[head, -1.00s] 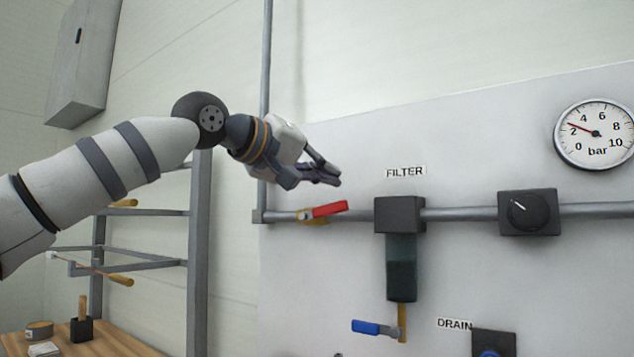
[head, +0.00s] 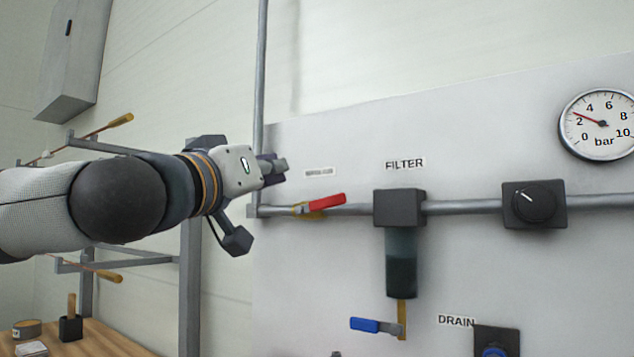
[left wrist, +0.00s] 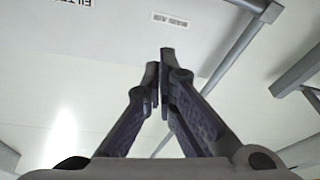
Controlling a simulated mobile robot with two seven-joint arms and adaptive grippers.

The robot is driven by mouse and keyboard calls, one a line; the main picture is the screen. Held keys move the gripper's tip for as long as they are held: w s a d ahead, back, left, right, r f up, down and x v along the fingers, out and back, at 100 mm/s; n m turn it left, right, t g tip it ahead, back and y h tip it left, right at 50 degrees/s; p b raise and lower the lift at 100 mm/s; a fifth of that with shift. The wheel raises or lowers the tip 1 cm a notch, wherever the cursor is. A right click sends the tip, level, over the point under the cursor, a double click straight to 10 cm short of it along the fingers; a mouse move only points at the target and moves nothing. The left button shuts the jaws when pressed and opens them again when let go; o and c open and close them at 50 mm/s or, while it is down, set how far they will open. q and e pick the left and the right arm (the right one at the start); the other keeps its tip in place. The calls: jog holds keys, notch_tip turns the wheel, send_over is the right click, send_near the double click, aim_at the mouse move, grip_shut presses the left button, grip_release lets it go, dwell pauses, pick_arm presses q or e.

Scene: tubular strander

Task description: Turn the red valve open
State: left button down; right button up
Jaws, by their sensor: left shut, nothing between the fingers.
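The red valve handle (head: 327,201) sits on the grey horizontal pipe near the panel's left edge, on a brass-coloured body (head: 303,210). The handle lies nearly along the pipe, its right end tilted slightly up. My left gripper (head: 277,168) is to the upper left of the handle, apart from it, with its fingers pointing right. In the left wrist view its fingers (left wrist: 161,78) come together at the tips with nothing between them. The valve handle does not show in that view. My right gripper is not in view.
Right of the valve are the filter (head: 401,250) with a blue-handled drain valve (head: 376,326), a black knob (head: 535,203) and a gauge (head: 600,124). A vertical pipe (head: 261,70) rises behind my gripper. A grey rack (head: 190,280) stands at the left.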

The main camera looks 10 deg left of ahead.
pick_arm(q)
jog(key=s+d+m+h, duration=0.1)
jog(key=d+m+h, duration=0.1)
notch_tip(320, 180, up, 2)
jog(key=b, duration=0.1)
send_over(318, 205)
jog(key=s, duration=0.2)
jog(key=f, duration=0.2)
jog(key=f+b, duration=0.1)
jog(key=shift+s+d+f, duration=0.25)
jog(key=shift+s+d, duration=0.05)
jog(key=shift+d, duration=0.1)
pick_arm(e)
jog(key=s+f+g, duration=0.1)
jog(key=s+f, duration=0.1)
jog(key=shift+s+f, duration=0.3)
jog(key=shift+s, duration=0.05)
